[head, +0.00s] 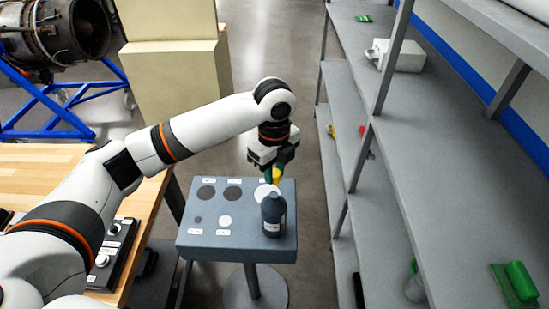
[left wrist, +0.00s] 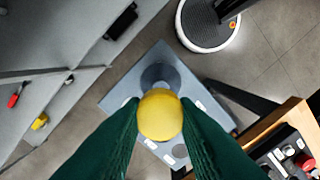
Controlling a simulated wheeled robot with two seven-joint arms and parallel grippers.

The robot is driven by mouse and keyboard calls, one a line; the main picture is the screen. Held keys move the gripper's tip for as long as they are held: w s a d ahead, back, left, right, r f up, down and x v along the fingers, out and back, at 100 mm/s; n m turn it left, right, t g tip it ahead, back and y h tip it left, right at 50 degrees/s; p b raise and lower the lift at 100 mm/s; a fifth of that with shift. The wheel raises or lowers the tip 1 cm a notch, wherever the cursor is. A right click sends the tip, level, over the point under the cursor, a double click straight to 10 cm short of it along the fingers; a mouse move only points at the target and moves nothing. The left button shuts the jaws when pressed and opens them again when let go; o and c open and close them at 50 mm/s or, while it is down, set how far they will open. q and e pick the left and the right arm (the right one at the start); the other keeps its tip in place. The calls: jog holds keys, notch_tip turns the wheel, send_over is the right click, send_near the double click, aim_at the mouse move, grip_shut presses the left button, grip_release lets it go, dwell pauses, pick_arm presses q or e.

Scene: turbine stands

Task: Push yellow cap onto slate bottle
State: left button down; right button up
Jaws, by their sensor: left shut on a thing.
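The yellow cap (head: 276,174) is held between the green fingers of my left gripper (head: 274,171). In the left wrist view the cap (left wrist: 160,114) sits between the two fingertips. The slate bottle (head: 273,215) stands upright on the right part of a small blue-grey stand (head: 190,240), with a pale label on its side. The cap shows just above the bottle's top in the head view. In the left wrist view the bottle (left wrist: 160,74) shows partly behind the cap; its mouth is hidden, and I cannot tell whether they touch. My right gripper is not in view.
The stand top has dark and white round spots with small labels. Grey shelving (head: 340,120) rises to the right, with a white box (head: 400,56) and a green item (head: 520,282). A wooden workbench (head: 40,165) with a black control box (head: 112,252) is at left.

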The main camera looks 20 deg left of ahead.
aim_at(274, 183)
pick_arm(q)
jog(key=shift+f, duration=0.2)
jog(key=shift+s+a+f, duration=0.1)
jog(key=shift+a+f, duration=0.05)
jog(key=shift+f, duration=0.45)
notch_tip(274, 183, down, 2)
jog(key=shift+f, duration=0.55)
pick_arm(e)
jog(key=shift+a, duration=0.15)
pick_arm(q)
jog(key=shift+f, duration=0.1)
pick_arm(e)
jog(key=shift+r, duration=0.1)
pick_arm(q)
jog(key=shift+f, duration=0.25)
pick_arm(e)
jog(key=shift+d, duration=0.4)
pick_arm(q)
jog(key=shift+f, duration=0.2)
